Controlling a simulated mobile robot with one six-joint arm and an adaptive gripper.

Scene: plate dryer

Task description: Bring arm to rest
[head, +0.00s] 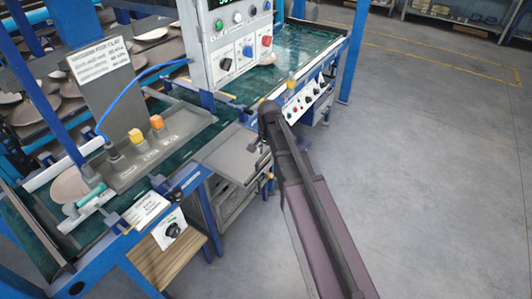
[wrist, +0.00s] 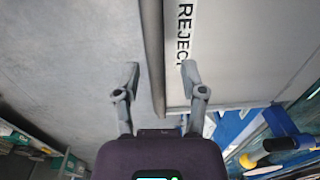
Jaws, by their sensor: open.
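My gripper (wrist: 160,78) shows in the wrist view with its two grey fingers spread apart and nothing between them. Beyond the fingertips are a grey panel edge and a white strip lettered "REJECT" (wrist: 185,35). In the head view my arm reaches up from the bottom right to beside the machine's front. My gripper is mostly hidden there behind the arm's end, near a flat grey tray (head: 228,154) on the machine's front edge. I cannot tell whether the gripper touches the tray.
The blue-framed machine carries a control box (head: 232,45), a grey plate with yellow and orange knobs (head: 160,148), and a round brown plate (head: 70,187) at left. Racks of plates stand at the far left. Grey floor (head: 435,150) at right is clear.

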